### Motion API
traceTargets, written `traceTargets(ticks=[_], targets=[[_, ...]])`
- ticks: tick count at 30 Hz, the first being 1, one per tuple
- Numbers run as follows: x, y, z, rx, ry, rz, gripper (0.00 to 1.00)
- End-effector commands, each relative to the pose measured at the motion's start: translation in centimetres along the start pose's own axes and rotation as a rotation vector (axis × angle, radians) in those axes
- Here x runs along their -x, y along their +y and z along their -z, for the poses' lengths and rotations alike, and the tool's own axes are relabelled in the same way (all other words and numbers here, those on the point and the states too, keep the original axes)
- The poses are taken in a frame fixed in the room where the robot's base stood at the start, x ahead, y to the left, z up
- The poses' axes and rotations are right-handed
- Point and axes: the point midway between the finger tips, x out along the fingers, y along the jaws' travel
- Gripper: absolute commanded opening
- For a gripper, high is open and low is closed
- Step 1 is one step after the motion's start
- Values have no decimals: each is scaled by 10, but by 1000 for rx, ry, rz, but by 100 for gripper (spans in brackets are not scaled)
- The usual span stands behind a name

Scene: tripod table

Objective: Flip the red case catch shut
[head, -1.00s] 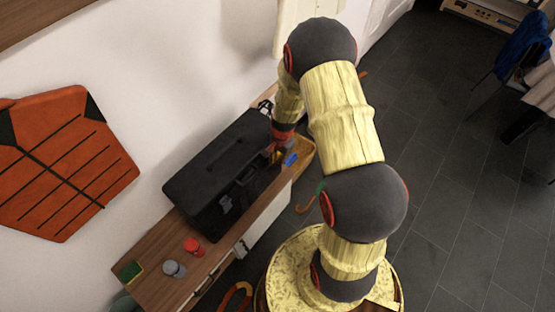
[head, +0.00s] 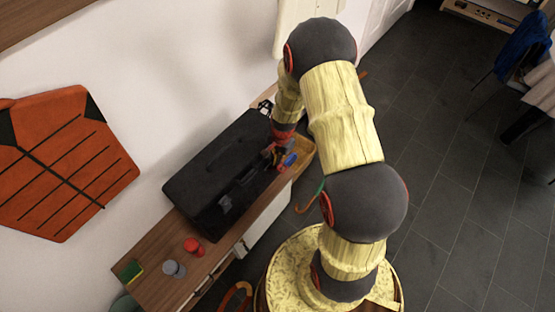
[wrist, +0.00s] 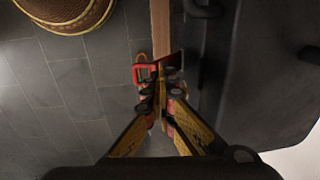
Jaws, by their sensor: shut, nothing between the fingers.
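The black case (head: 225,165) lies on the wooden bench; it also fills the right of the wrist view (wrist: 255,75). The red catch (wrist: 142,74) shows in the wrist view as a red loop joined to a dark red plate beside the case's front edge. The loop sticks out away from the case. My gripper (wrist: 162,108) is shut and empty, with its tips close to the near side of the catch. I cannot tell whether they touch it. In the head view my gripper (head: 270,156) is at the case's front right, small and partly hidden.
A blue part (head: 290,160) shows at the case's front right. A red knob-like object (head: 193,246), a grey one (head: 174,269) and a green-yellow sponge-like block (head: 130,270) stand on the bench (head: 150,250) at lower left.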

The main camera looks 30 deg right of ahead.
Motion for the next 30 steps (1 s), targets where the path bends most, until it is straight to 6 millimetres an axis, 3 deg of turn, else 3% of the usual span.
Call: traceTargets(ticks=[14, 24, 30], targets=[[0, 0, 0, 0, 0, 0, 25], [3, 0, 0, 0, 1, 1, 25], [29, -1, 1, 1, 3, 3, 25]])
